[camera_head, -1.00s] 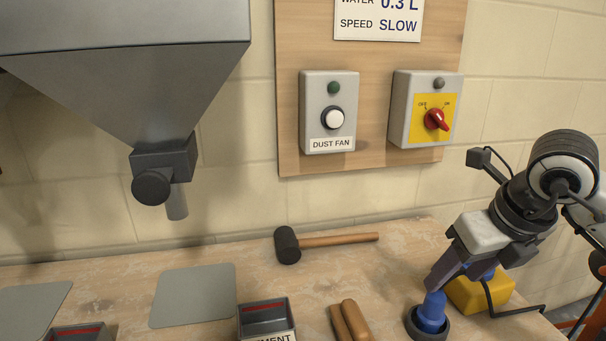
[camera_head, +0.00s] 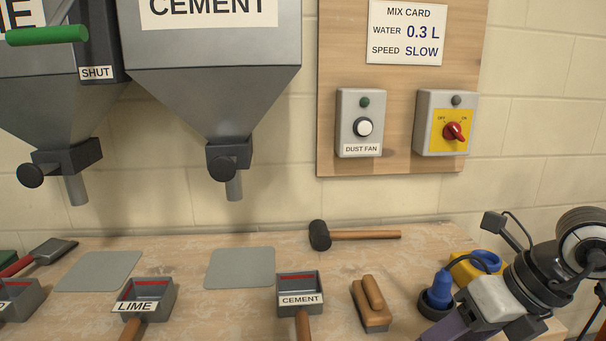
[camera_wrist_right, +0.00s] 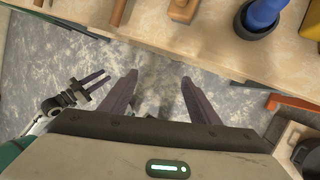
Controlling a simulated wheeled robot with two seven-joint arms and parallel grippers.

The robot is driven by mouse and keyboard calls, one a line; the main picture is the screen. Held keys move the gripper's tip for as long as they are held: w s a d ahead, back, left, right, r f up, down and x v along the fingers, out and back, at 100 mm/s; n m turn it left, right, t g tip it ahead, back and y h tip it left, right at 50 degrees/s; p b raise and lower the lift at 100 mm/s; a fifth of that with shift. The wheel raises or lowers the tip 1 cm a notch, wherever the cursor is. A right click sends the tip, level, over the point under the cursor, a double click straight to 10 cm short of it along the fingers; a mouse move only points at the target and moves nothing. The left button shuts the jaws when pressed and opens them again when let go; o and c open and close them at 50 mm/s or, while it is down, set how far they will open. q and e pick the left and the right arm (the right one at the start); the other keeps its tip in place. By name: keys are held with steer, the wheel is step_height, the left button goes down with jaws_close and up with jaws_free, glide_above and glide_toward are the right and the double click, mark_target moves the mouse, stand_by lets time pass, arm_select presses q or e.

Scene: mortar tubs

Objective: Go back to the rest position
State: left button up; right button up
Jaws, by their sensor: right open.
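My right gripper (camera_head: 448,329) is low at the right front of the bench in the head view, with its fingertips partly cut off by the lower edge. In the right wrist view the right gripper (camera_wrist_right: 157,79) has its fingers wide apart with only the grey floor seen between them. The blue plug-like piece (camera_head: 441,285) stands upright in a black ring (camera_head: 433,308), apart from the fingers; it also shows in the wrist view (camera_wrist_right: 262,14). My left gripper (camera_wrist_right: 92,84) shows small in the wrist view, over the floor, its two fingers apart and empty.
On the bench lie a mallet (camera_head: 365,235), a wooden float (camera_head: 371,306), a cement scoop (camera_head: 299,298) and a lime scoop (camera_head: 148,300). A yellow and blue item (camera_head: 480,266) is behind my right wrist. Hoppers (camera_head: 212,85) hang above; a switch board (camera_head: 400,120) is on the wall.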

steer(key=s+a+r+m+g+y, duration=0.1)
steer(key=s+a+r+y, duration=0.15)
steer(key=a+y, duration=0.55)
steer(key=s+a+r+m+y, duration=0.25)
steer(key=a+y, duration=0.25)
steer(key=a, duration=0.5)
steer(key=w+d+f+m+t+h, duration=0.2)
steer(key=w+d+f+m+t, duration=0.1)
steer(key=m+t, duration=0.5)
steer(key=w+d+f+m+t+h, duration=0.2)
steer(key=w+d+m+t, duration=0.15)
steer(key=m+t, duration=0.5)
steer(key=d+f+m+g+h, duration=0.1)
steer(key=d+f+m+h, duration=0.1)
steer(key=f+m+h, duration=0.3)
steer(key=d+f+m+g+h, duration=0.1)
steer(key=d+f+m+h, duration=0.15)
steer(key=f+m, duration=0.35)
steer(key=s+d+f+m+g+h, duration=0.1)
steer(key=s+f+g, duration=0.3)
steer(key=s+f, duration=0.4)
steer(key=s+f+m+g+h, duration=0.2)
steer(key=s+f+m+g, duration=0.2)
steer(key=s+f, duration=0.4)
step_height(320, 180, down, 6)
steer(key=shift+s+d+f+m+p, duration=0.1)
steer(key=shift+s+d+m+p, duration=0.15)
steer(key=shift+d+m+p, duration=0.1)
